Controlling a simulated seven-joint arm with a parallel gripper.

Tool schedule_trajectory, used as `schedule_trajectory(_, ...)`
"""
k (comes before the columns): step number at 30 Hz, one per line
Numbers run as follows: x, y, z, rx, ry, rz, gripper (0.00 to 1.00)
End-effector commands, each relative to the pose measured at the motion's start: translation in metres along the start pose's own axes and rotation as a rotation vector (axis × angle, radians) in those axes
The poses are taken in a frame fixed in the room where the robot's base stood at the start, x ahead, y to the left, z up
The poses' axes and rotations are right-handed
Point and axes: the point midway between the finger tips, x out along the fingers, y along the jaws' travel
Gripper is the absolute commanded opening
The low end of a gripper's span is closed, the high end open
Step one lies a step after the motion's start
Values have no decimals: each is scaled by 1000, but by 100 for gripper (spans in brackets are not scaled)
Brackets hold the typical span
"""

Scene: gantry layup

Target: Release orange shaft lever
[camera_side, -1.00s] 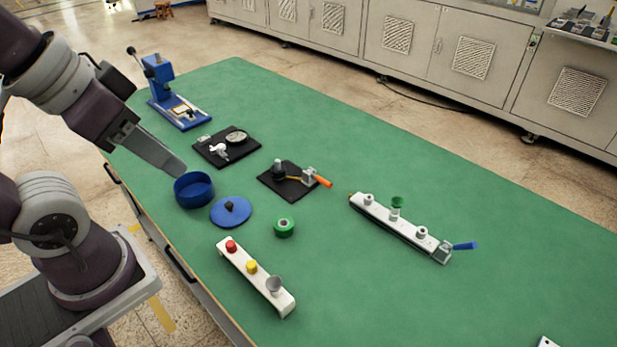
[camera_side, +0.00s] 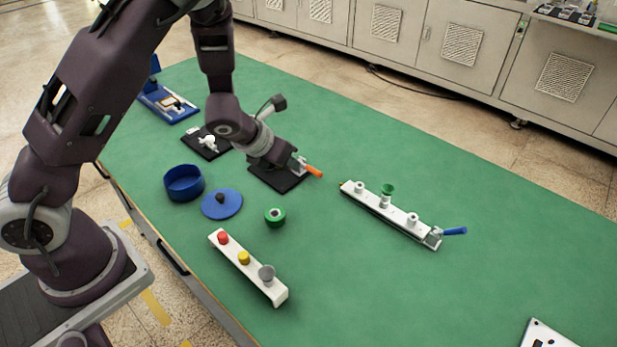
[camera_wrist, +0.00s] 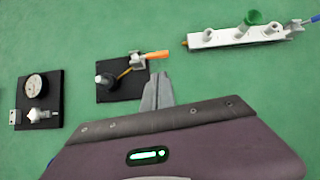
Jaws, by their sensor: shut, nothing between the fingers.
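The orange lever (camera_side: 314,171) sticks out from a small grey clamp (camera_side: 297,164) on a black base plate (camera_side: 272,181). In the wrist view the orange lever (camera_wrist: 155,54) lies pointing right, with the clamp (camera_wrist: 137,60) at its left end and a grey post (camera_wrist: 104,80) on the same black plate (camera_wrist: 117,92). My gripper (camera_wrist: 158,78) is shut and empty, its fingertips just below the lever in the wrist view. Whether they touch it cannot be told. In the side view my wrist hides the post and part of the plate, and the fingertips are not clear.
A white rail (camera_side: 385,208) with a green knob and blue lever (camera_side: 455,231) lies to the right. A black plate with a dial (camera_wrist: 35,86) is to the left.

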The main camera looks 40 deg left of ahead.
Motion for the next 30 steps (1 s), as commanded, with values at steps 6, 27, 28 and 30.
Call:
schedule_trajectory(6, 8, -3, -6, 99, 6, -17, 0)
schedule_trajectory(27, 92, -3, -7, 92, 7, -15, 0)
schedule_trajectory(28, 96, -3, -7, 92, 7, -15, 0)
schedule_trajectory(30, 102, -3, -7, 92, 7, -15, 0)
